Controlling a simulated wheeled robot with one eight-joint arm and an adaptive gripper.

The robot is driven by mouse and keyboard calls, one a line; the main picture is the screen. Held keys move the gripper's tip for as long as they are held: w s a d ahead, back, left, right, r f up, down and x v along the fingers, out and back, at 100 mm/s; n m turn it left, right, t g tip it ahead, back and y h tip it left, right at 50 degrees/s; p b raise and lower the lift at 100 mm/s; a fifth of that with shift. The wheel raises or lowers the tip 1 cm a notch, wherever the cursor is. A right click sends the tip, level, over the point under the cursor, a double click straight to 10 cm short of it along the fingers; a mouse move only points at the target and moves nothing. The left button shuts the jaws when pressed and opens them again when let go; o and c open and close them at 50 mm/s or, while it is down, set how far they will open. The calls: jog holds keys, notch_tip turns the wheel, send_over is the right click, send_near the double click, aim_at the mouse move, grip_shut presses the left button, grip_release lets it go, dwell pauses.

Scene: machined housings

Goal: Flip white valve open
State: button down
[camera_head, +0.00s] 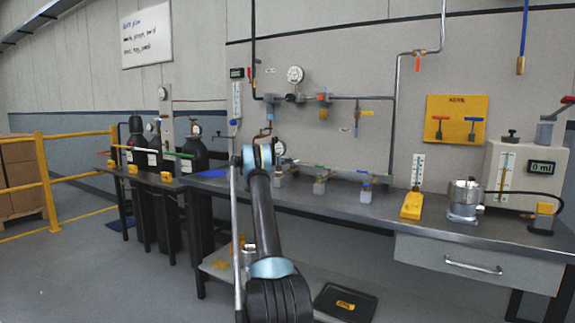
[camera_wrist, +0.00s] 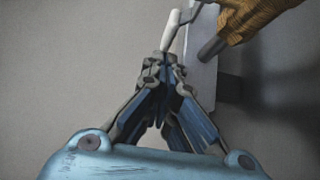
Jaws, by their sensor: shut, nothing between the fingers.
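In the wrist view a white lever handle (camera_wrist: 171,30) sits at the top centre, running down to the left beside a brass-coloured fitting (camera_wrist: 255,14). My gripper (camera_wrist: 160,60) is shut and empty, its tips just below the lower end of the white lever. I cannot tell whether the tips touch it. In the head view my arm reaches up to the wall panel, and my wrist (camera_head: 260,157) hides most of what lies behind it. My fingers cannot be made out clearly there, and the white lever cannot be picked out with certainty.
A pale plate (camera_wrist: 200,65) and a dark rod (camera_wrist: 212,47) lie right of my fingertips. In the head view the long workbench (camera_head: 330,197) stands below the panel, with small valve stands. A yellow-based gauge (camera_head: 411,205) and a metal pot (camera_head: 464,200) stand at its right.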

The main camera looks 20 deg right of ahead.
jog(key=shift+s+d, duration=0.25)
jog(key=shift+d, duration=0.25)
jog(key=shift+w+a, duration=0.25)
jog(key=shift+a, duration=1.2)
jog(key=shift+w+a, duration=0.25)
jog(key=shift+a, duration=1.25)
jog(key=shift+w+a, duration=0.25)
jog(key=shift+a, duration=1.2)
jog(key=shift+a, duration=0.1)
